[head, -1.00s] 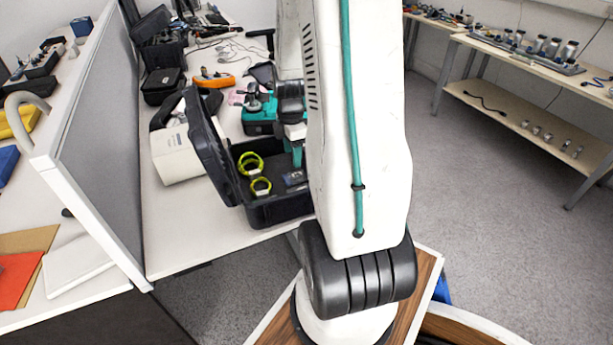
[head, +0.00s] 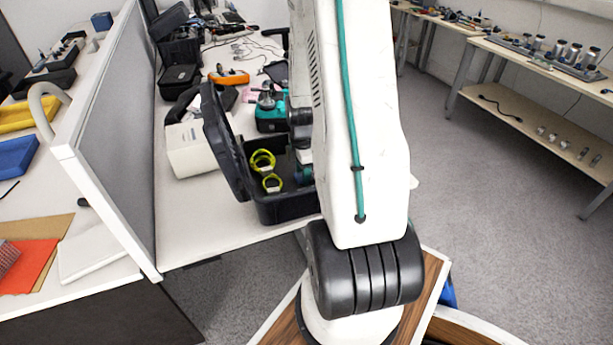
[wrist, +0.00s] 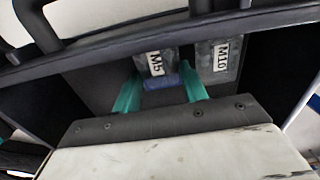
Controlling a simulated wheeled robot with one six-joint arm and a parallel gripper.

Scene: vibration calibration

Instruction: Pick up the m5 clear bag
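The M5 clear bag (wrist: 155,65), with a white M5 label and a blue strip at its near end, lies in the black case. My gripper (wrist: 160,82) has its teal fingers apart, one on each side of the bag's near end. I see no clear contact between the fingers and the bag. A clear bag labelled M10 (wrist: 224,56) lies just to the right. In the head view the open black case (head: 285,208) stands on the desk, and my arm hides the M5 bag and most of my gripper.
Two yellow-green rings (head: 262,161) are in the left of the case, whose lid (head: 222,145) stands open on the left. A white device (head: 193,150) and a grey partition (head: 115,140) are further left. The floor on the right is clear.

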